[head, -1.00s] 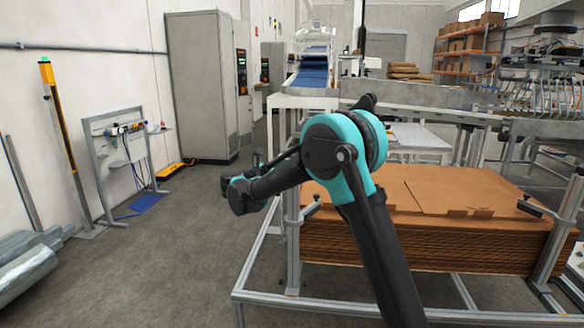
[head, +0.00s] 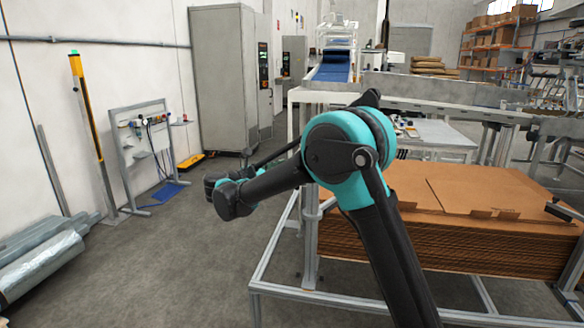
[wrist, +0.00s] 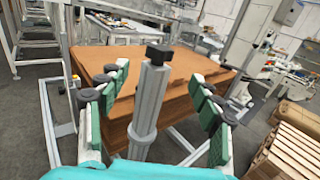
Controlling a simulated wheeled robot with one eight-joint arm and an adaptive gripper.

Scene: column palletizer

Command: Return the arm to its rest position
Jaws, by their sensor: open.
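My gripper (wrist: 158,112) shows in the wrist view with its two green-padded fingers wide apart and nothing between them. Behind the gap stands a grey metal post (wrist: 150,100) with a black knob on top; I cannot tell how far it is from the fingers. In the head view my teal and black arm is bent at a raised elbow, with its forearm pointing left. The gripper's fingers cannot be made out in the head view.
A stack of brown cardboard sheets (head: 470,245) lies inside a metal frame (head: 275,288) right of my arm. A grey cabinet (head: 225,80) stands at the back wall. Wrapped rolls (head: 45,265) lie at left. The floor (head: 185,265) between is clear. Wooden pallets (wrist: 290,148) show in the wrist view.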

